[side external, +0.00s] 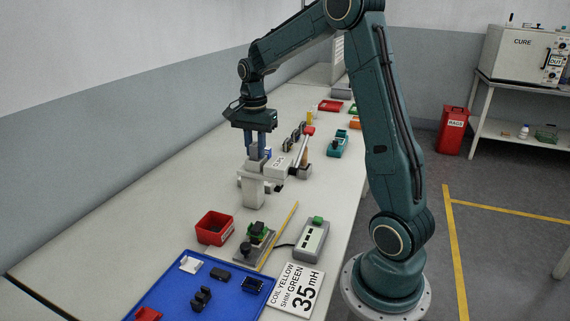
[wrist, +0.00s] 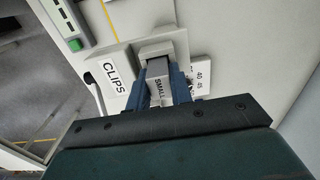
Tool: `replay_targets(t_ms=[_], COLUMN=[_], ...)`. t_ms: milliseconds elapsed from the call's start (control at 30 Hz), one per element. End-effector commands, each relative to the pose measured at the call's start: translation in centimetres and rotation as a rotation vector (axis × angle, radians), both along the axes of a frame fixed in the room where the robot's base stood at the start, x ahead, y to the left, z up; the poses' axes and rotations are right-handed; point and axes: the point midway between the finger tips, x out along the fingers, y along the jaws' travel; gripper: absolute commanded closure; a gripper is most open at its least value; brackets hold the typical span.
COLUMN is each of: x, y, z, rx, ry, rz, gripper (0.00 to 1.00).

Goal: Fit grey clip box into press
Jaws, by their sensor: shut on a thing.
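My gripper (side external: 258,150) points down over the pale grey press (side external: 254,190) on the bench. The box is right beside the press's light block (wrist: 160,46). In the side view, the box is mostly hidden by the fingers and the press parts. I cannot tell whether it is seated in the press or just above it. A white CLIPS label (wrist: 115,74) lies to the left of the box.
A red bin (side external: 213,228), a small fixture with a green part (side external: 257,240), a yellow strip (side external: 279,235) and a grey meter box (side external: 312,240) stand in front of the press. A blue tray (side external: 180,293) holds several parts. A red-ended lever (side external: 309,131) rises behind.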

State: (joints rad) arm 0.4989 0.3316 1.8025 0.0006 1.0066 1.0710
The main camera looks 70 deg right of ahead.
Motion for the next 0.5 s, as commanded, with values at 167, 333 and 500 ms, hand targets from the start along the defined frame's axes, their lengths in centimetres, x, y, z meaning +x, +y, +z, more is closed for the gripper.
replay_targets(t_ms=[167,333,500], x=[0.01,0.00,0.00], y=[0.00,0.00,0.00], z=[0.03,-0.29,-0.27], rx=[0.000,0.000,0.000], ry=[0.000,0.001,0.000], rz=[0.000,0.000,0.000], gripper=[1.00,1.00,0.57])
